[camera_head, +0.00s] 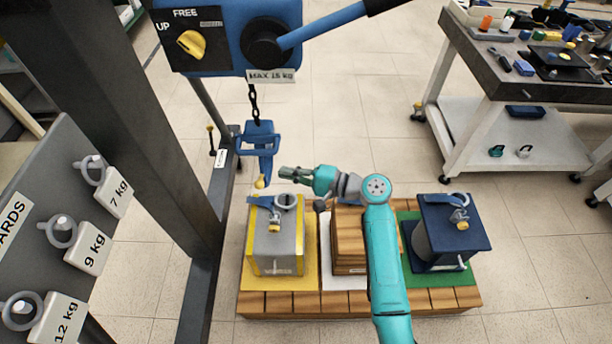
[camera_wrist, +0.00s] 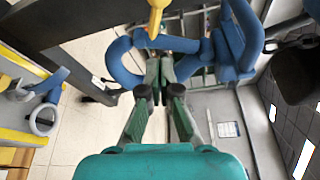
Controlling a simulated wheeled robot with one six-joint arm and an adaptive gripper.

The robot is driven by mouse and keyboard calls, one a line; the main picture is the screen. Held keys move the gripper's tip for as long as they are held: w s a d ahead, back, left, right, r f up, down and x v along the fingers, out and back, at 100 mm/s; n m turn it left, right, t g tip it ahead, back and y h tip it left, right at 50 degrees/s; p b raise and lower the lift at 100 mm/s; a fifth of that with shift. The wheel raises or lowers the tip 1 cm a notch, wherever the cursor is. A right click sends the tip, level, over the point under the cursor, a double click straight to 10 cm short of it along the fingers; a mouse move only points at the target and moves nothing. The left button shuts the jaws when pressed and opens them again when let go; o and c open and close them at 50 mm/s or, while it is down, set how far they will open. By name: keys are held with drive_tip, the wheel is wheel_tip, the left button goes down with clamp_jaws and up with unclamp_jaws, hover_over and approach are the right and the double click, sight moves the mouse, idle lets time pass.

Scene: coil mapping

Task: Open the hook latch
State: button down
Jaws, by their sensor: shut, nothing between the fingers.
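The blue hook (camera_head: 262,138) hangs from a chain under the blue hoist. A yellow-tipped latch lever (camera_head: 260,181) points down from it. In the wrist view, the curved blue hook (camera_wrist: 122,62) lies just beyond my fingertips, and the yellow latch end (camera_wrist: 156,16) is at the top. Whether the latch is closed is unclear.
Below the hook stands a grey-and-yellow load (camera_head: 276,250) with a ring on top. A wooden crate (camera_head: 347,240) and a dark blue load (camera_head: 458,235) stand beside it on a pallet (camera_head: 300,303). The hoist post (camera_head: 130,110) is at left. A workbench (camera_head: 490,75) is at right.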

drive_tip(key=s+a, duration=0.2)
drive_tip(key=shift+a+r, duration=0.2)
drive_tip(key=shift+a, duration=0.15)
drive_tip(key=shift+s+a+r, duration=0.15)
drive_tip(key=shift+s+a, duration=0.25)
drive_tip(key=shift+s+r+m, duration=0.2)
drive_tip(key=shift+r+m, duration=0.15)
drive_tip(key=shift+m, duration=0.15)
wheel_tip(320, 180, up, 6)
drive_tip(key=m+g+h, duration=0.2)
drive_tip(key=m+g, duration=0.1)
drive_tip(key=m, duration=0.3)
hover_over(262, 178)
drive_tip(key=s+d, duration=0.2)
drive_tip(key=d, duration=0.1)
drive_tip(key=shift+w+d+r+m+g, duration=0.1)
drive_tip(key=shift+r+m+g, duration=0.1)
drive_tip(key=shift+r+m, duration=0.35)
drive_tip(key=shift+w+d+r+m+g, duration=0.1)
drive_tip(key=shift+r+m+g, duration=0.1)
drive_tip(key=shift+r+m, duration=0.3)
drive_tip(key=shift+f, duration=0.1)
